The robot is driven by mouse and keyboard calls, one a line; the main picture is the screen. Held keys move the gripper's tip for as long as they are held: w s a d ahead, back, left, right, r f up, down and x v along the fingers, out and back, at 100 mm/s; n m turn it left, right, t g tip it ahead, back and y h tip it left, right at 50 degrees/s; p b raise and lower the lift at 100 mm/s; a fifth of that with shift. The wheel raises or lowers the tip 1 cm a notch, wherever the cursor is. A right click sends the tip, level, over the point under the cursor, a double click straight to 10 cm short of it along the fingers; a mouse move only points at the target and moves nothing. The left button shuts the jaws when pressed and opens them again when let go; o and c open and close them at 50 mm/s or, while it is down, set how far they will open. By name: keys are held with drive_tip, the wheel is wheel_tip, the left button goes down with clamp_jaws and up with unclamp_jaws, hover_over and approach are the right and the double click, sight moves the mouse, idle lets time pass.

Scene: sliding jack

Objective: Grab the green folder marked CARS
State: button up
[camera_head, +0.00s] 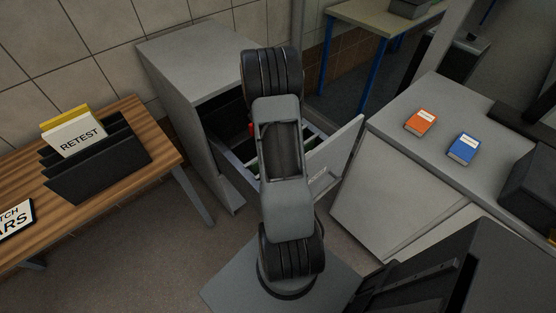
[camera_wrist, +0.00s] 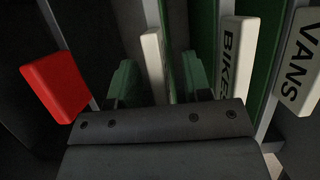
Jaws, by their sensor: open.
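In the wrist view my gripper (camera_wrist: 160,82) is open, with its two greenish fingers down among the hanging folders. A narrow white tab (camera_wrist: 154,62) stands between the fingers, seen nearly edge-on; I cannot read any CARS marking on it. Just right is a green folder (camera_wrist: 205,35), then a white tab reading BIKES (camera_wrist: 237,55) and another reading VANS (camera_wrist: 300,65). A red tab (camera_wrist: 56,86) is at the left. I cannot tell whether the fingers touch the tab. In the head view my arm hides the gripper and most of the drawer.
The grey cabinet (camera_head: 190,62) has its drawer (camera_head: 335,158) pulled out. A wooden table (camera_head: 155,155) at left bears a black file holder (camera_head: 98,165) with a RETEST folder (camera_head: 77,136) and a sign (camera_head: 14,218) partly reading "ARS". Orange (camera_head: 420,122) and blue (camera_head: 463,149) boxes lie on the right counter.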

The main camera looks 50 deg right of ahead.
drive_tip(key=shift+d+f, duration=0.2)
drive_tip(key=shift+f, duration=0.3)
drive_tip(key=shift+c, duration=0.3)
clamp_jaws()
